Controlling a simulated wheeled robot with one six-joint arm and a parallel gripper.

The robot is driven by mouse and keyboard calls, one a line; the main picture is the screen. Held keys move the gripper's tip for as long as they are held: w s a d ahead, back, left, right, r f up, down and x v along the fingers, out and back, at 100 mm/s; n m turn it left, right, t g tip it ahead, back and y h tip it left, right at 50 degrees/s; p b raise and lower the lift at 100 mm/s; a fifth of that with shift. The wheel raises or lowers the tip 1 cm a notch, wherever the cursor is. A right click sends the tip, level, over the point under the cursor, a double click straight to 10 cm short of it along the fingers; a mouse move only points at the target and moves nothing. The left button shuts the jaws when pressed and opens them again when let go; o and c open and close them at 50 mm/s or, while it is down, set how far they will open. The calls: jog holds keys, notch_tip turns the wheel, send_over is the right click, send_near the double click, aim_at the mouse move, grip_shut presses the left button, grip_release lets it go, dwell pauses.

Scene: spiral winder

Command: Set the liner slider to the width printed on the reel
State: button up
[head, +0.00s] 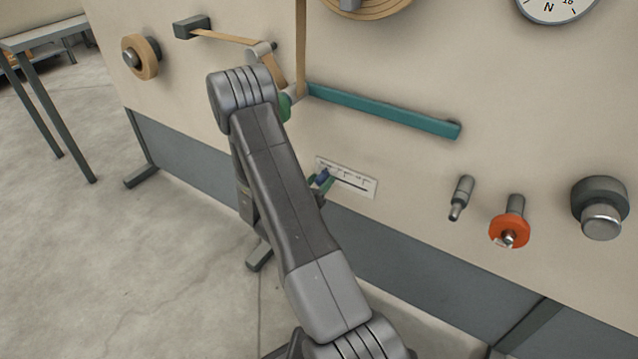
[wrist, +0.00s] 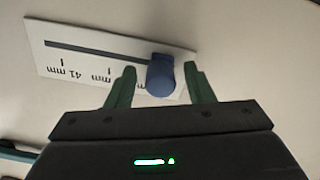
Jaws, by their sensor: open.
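The liner slider is a blue knob (wrist: 160,76) on a white scale plate (wrist: 60,34) with a dark slot and mm marks. In the wrist view the plate appears upside down; "41 mm" is legible, and the other labels are partly covered. My gripper (wrist: 160,82) is open, with one green finger on each side of the knob; I cannot tell whether either touches it. In the head view the plate (head: 358,182) is on the panel's lower part, and the knob (head: 321,178) is at its left end, partly behind my arm. No printed width on a reel is readable.
A tan reel (head: 142,57) sits on the panel's left, with a strip running from a dark block (head: 191,27). A teal bar (head: 385,111) is above the plate. An orange knob (head: 510,231), a grey lever (head: 461,198) and a dark round knob (head: 600,207) project at right.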

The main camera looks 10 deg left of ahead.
grip_shut()
jog(key=s+d+b, duration=0.1)
jog(key=d, duration=0.3)
jog(key=s+d+b, duration=0.1)
jog(key=d, duration=0.2)
jog(key=s+d+b, duration=0.1)
jog(key=s+d, duration=0.1)
jog(key=d, duration=0.2)
jog(key=shift+s+d, duration=0.1)
jog(key=shift+d, duration=0.2)
grip_release()
jog(key=shift+d, duration=0.15)
jog(key=shift+s+a, duration=0.3)
jog(key=shift+s, duration=0.25)
jog(key=p+v, duration=0.1)
jog(key=v, duration=1.1)
jog(key=shift+s, duration=0.3)
